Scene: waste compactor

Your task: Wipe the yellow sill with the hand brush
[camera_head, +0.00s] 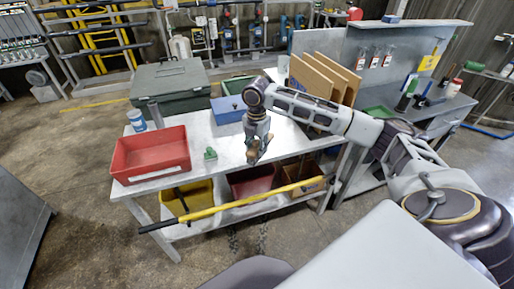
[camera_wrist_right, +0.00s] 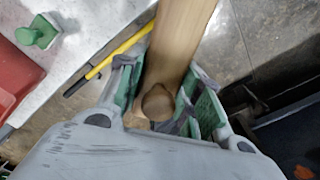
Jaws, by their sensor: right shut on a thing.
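My right gripper (camera_head: 258,146) hangs over the front part of the workbench, shut on the brown wooden hand brush (camera_head: 252,157). In the right wrist view the wooden brush (camera_wrist_right: 183,40) lies between the fingers and runs up out of the picture; its bristles cannot be made out. The yellow sill (camera_head: 235,205) is a long yellow bar with a black end, crossing the bench's front below the gripper. In the right wrist view the sill (camera_wrist_right: 120,52) shows left of the brush, partly hidden by it. Whether brush and sill touch is unclear; they look apart. My left gripper is out of view.
Yellow (camera_head: 187,198) and dark red (camera_head: 250,182) bins sit on the lower shelf. Floor before the bench is clear.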

